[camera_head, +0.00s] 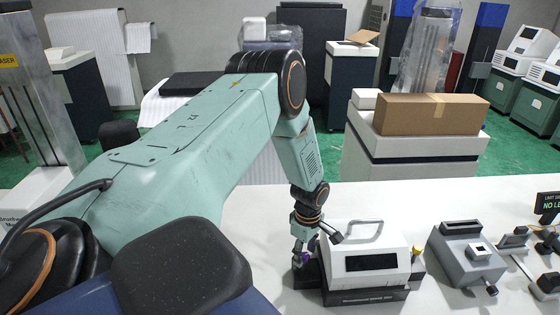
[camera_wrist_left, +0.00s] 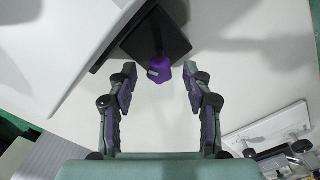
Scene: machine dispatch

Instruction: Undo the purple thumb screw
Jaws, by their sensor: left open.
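The purple thumb screw (camera_wrist_left: 159,71) shows in the left wrist view at the front of a dark base (camera_wrist_left: 157,36). It lies between and just beyond the fingertips of my left gripper (camera_wrist_left: 161,80), which is open with clear space on both sides of the screw. In the head view, my left gripper (camera_head: 304,250) points down at the left side of a white machine (camera_head: 368,262) with a dark window and a top handle. A bit of purple shows there, mostly hidden by the gripper. My right gripper is in neither view.
A grey device (camera_head: 466,255) stands to the right of the white machine on the white table (camera_head: 436,203). Small fixtures (camera_head: 514,240) and a dark display (camera_head: 547,203) stand farther right. A cardboard box (camera_head: 430,113) rests on a cabinet behind.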

